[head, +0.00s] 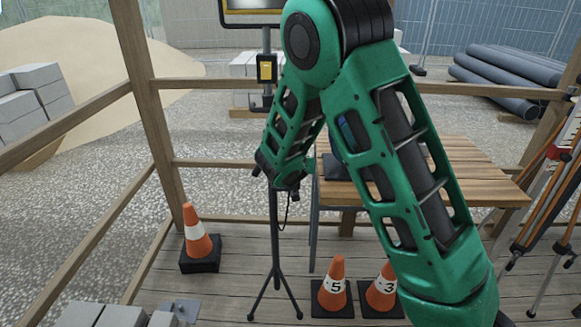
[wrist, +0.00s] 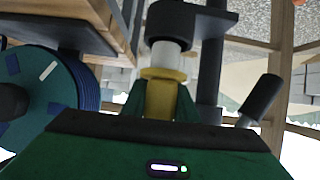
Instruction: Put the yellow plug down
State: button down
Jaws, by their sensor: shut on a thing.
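The yellow plug (wrist: 163,75) is between the green fingers of my gripper (wrist: 160,103) in the wrist view, and the gripper is shut on it. A pale cylinder and a wide dark part lie in line with the plug's far end; I cannot tell whether they belong to it or only touch it. In the head view my arm ends by the dark tripod stand (head: 275,245), left of the wooden bench (head: 465,165). The plug and the fingertips cannot be made out there.
My arm hides part of the bench. A blue and green reel (wrist: 85,80) shows at left in the wrist view. Traffic cones stand on the deck, one at left (head: 197,235) and two (head: 334,285) (head: 383,288) right of the tripod. A yellow box (head: 266,68) is on a post behind.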

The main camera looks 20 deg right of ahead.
jog(key=c, duration=1.7)
grip_release()
jog(key=shift+s+a+f+g, duration=0.15)
jog(key=shift+s+f, duration=0.1)
jog(key=shift+f, duration=0.25)
jog(key=shift+s+d+f+g, duration=0.1)
jog(key=shift+s+f+g, duration=0.1)
jog(key=shift+f, duration=0.25)
jog(key=o, duration=0.3)
jog(key=shift+f, duration=0.1)
jog(key=shift+w+a, duration=0.1)
jog(key=shift+w, duration=0.05)
jog(key=shift+r, duration=0.25)
jog(key=shift+s+a+r, duration=0.1)
jog(key=shift+s+r, duration=0.1)
jog(key=shift+r, duration=0.05)
jog(key=v, duration=1.1)
jog(key=shift+s, duration=0.15)
